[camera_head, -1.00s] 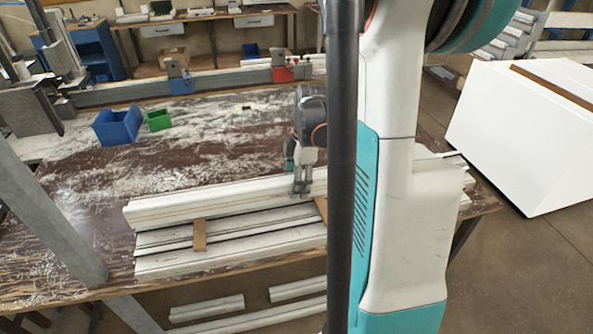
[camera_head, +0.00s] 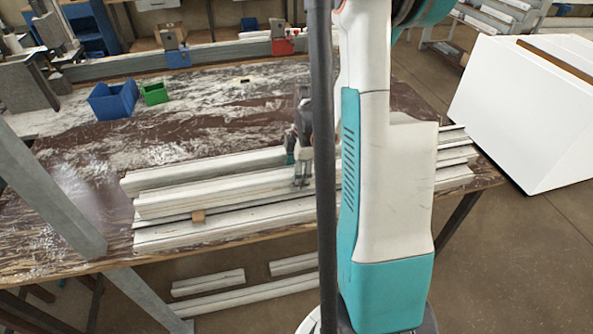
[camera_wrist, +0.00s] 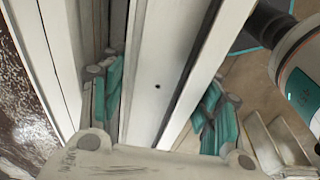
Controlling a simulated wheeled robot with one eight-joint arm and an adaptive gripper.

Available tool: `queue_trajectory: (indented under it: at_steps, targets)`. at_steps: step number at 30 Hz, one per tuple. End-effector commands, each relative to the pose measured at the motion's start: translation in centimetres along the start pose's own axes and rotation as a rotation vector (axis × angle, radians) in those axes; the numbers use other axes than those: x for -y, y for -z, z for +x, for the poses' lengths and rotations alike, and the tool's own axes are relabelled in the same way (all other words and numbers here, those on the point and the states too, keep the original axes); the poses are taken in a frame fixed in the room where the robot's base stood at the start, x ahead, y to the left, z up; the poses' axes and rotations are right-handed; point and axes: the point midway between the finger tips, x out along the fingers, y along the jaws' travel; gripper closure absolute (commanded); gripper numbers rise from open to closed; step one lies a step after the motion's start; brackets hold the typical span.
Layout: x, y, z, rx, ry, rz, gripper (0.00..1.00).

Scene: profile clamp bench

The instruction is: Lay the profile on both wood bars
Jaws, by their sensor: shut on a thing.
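My gripper (camera_head: 302,180) is shut on a long white profile (camera_head: 225,194), with one finger on each side of it. In the wrist view the profile (camera_wrist: 165,75) runs between the teal-padded fingers (camera_wrist: 158,100). In the head view the profile lies lengthwise over the stack, level to the eye. One wood bar (camera_head: 198,216) shows only its front end, under the profile's front edge. Whether the profile touches it, I cannot tell. The second wood bar is hidden behind the profile and my column.
Another white profile (camera_head: 175,170) lies close behind the held one, and one (camera_head: 230,230) lies in front along the table edge. A blue bin (camera_head: 112,101) and a green bin (camera_head: 154,94) stand at the back left. A grey post (camera_head: 55,200) stands at the left.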

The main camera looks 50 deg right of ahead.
Motion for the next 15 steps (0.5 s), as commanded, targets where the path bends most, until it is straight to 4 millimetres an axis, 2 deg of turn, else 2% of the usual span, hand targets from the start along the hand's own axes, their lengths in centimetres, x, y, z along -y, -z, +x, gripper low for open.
queue_trajectory:
  at_steps: [6,7,15]
  targets:
    - [0.0,-0.02,0.2,0.0,0.0,0.0,1.0]
    - [-0.01,-0.02,0.16,0.0,0.0,0.0,0.35]
    - [0.0,-0.02,0.11,0.0,0.0,0.0,0.34]
